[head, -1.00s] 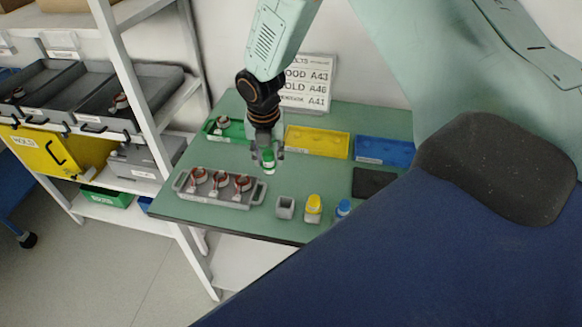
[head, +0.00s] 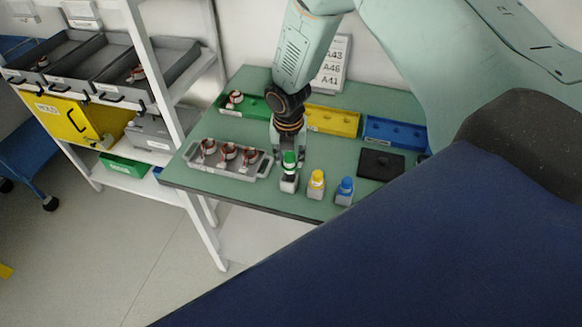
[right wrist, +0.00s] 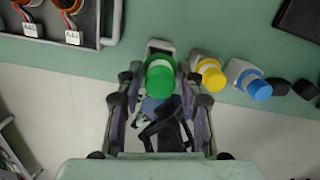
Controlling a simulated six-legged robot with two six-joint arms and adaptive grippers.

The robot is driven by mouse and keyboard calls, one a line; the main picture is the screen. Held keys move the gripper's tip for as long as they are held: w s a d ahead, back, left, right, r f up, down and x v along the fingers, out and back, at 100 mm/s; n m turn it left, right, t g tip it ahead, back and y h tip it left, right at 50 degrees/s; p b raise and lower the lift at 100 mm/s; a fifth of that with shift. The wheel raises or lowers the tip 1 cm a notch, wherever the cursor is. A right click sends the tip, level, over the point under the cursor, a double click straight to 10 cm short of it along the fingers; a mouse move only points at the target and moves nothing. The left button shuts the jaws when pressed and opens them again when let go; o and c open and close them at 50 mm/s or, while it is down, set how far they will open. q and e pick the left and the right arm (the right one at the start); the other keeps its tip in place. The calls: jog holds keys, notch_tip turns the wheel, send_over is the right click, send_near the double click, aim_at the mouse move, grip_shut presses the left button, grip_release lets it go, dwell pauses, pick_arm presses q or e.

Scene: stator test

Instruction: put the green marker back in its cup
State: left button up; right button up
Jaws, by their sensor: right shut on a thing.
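The green marker (head: 289,158) is upright between the fingers of my right gripper (head: 289,152), which is shut on it. Its green end also shows in the right wrist view (right wrist: 160,82). The small grey cup (head: 289,186) is directly under the marker in the head view. In the right wrist view the cup's rim (right wrist: 160,46) shows just behind the green end. The marker's lower end is at the cup's mouth; I cannot tell whether it is inside or just above. My left gripper is not in view.
To the right stand cups with a yellow marker (head: 317,179) and a blue marker (head: 346,186). A grey tray (head: 262,172) of wound stators is close on the left. Green (head: 259,107), yellow (head: 345,121) and blue (head: 395,133) bins and a dark pad (head: 381,165) lie farther back.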

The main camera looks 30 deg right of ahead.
aim_at(288, 166)
jog(key=f, duration=0.3)
jog(key=shift+a+f, duration=0.2)
jog(key=shift+a, duration=0.1)
jog(key=shift+d+f, duration=0.15)
jog(key=shift+d, duration=0.1)
jog(key=shift+a+f+b, duration=0.2)
jog(key=shift+f+b, duration=0.15)
jog(key=shift+f, duration=0.1)
jog(key=o, duration=1.1)
jog(key=shift+s+d, duration=0.1)
jog(key=shift+d, duration=0.1)
jog(key=shift+a, duration=0.15)
